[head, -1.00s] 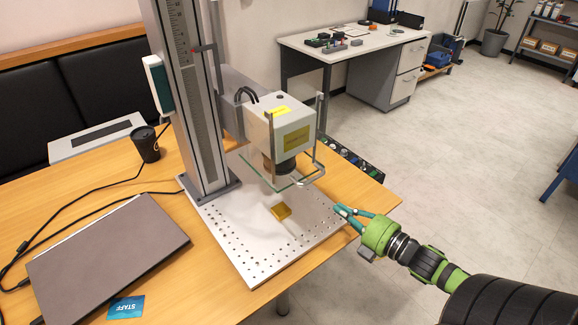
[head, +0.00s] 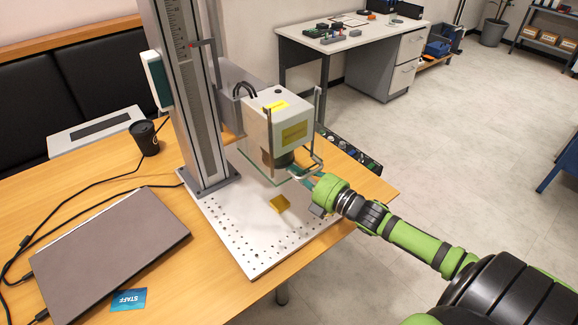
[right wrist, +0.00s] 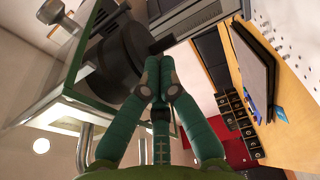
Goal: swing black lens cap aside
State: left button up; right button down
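The white laser head (head: 277,122) hangs on a grey column above a perforated plate, with a dark lens part (head: 278,158) on its underside. In the right wrist view, the black round lens cap (right wrist: 122,52) has a small dark tab (right wrist: 165,43) on its right side. My right gripper (head: 297,172) has its fingertips under the laser head beside the lens. In the right wrist view, its green fingertips (right wrist: 159,72) are almost together just below the tab. Nothing is clearly held between them, and whether they touch the cap cannot be told. My left gripper is not in view.
A clear guard panel with metal rods (head: 318,125) surrounds the lens area closely. A yellow block (head: 279,203) lies on the perforated plate (head: 240,235). A laptop (head: 110,240), STAFF card (head: 128,299) and black cup (head: 144,138) are at the left.

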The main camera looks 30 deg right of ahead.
jog(key=shift+x, duration=1.25)
jog(key=shift+w+a+m+h+p, duration=0.25)
jog(key=shift+a+m+h+p, duration=0.15)
jog(key=shift+a+h+p, duration=0.15)
jog(key=shift+w+a+m+h+p, duration=0.3)
jog(key=shift+a+m+h+p, duration=0.15)
jog(key=shift+h, duration=0.2)
